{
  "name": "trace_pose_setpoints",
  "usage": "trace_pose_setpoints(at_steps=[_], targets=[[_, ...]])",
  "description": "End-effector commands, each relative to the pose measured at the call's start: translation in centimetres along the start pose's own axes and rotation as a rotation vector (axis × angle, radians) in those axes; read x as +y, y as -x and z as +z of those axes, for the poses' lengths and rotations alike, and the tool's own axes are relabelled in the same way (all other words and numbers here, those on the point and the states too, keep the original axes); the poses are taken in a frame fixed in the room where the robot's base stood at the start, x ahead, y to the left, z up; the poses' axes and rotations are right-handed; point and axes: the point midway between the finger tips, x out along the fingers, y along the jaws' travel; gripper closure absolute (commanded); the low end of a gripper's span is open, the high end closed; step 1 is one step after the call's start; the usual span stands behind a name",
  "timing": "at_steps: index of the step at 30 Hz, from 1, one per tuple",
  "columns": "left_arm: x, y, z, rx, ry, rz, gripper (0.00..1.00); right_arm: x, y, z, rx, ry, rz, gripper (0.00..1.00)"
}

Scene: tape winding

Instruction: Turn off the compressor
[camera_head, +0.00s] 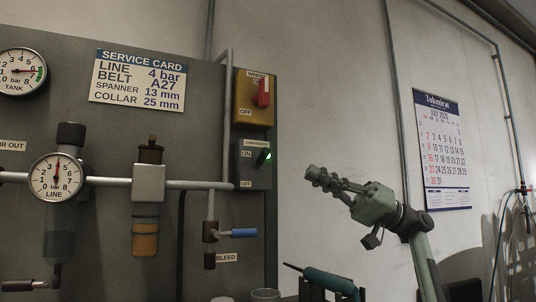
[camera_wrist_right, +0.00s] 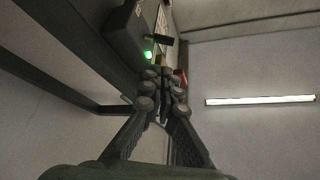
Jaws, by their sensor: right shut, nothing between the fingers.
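The compressor switch box (camera_head: 250,178) is dark grey, on the right edge of the panel, marked ON at the top and OFF at the bottom. A green light (camera_head: 268,156) glows on it, and a small dark lever (camera_head: 262,158) sits near the ON level. In the right wrist view the box (camera_wrist_right: 124,36) and its green light (camera_wrist_right: 148,54) lie just beyond the fingertips. My right gripper (camera_head: 310,173) is shut and empty, to the right of the box and apart from it; its fingers also show in the wrist view (camera_wrist_right: 160,88). My left gripper is out of view.
A yellow box (camera_head: 243,112) with a red knob (camera_head: 262,94) is mounted right above the switch. A pipe with a blue-handled valve (camera_head: 238,233) is below. A line gauge (camera_head: 55,177) is at left. The wall between is clear.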

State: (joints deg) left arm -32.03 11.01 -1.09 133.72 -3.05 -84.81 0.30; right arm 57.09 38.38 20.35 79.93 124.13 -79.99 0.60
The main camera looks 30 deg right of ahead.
Motion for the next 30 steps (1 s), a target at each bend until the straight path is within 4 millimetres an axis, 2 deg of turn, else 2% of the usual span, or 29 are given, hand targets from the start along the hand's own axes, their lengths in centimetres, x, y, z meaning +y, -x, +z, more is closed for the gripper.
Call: trace_pose_setpoints(at_steps=[8,11,13,21,25,30], targets=[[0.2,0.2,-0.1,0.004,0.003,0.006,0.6,-0.1,-0.8,0.0,-0.002,0.001,0.0,1.0],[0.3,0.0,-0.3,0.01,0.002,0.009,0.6,-0.1,-2.2,-0.1,-0.002,0.0,-0.001,1.0],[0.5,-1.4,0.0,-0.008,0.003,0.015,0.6,-0.2,-3.5,-0.1,-0.002,0.001,-0.002,1.0],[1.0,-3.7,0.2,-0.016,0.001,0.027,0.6,-0.1,-8.2,-0.1,-0.001,-0.001,-0.001,1.0],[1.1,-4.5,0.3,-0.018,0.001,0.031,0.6,0.0,-9.5,0.0,-0.001,-0.001,0.001,1.0],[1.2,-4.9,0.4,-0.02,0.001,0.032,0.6,0.0,-10.0,0.0,0.0,0.0,0.002,1.0]])
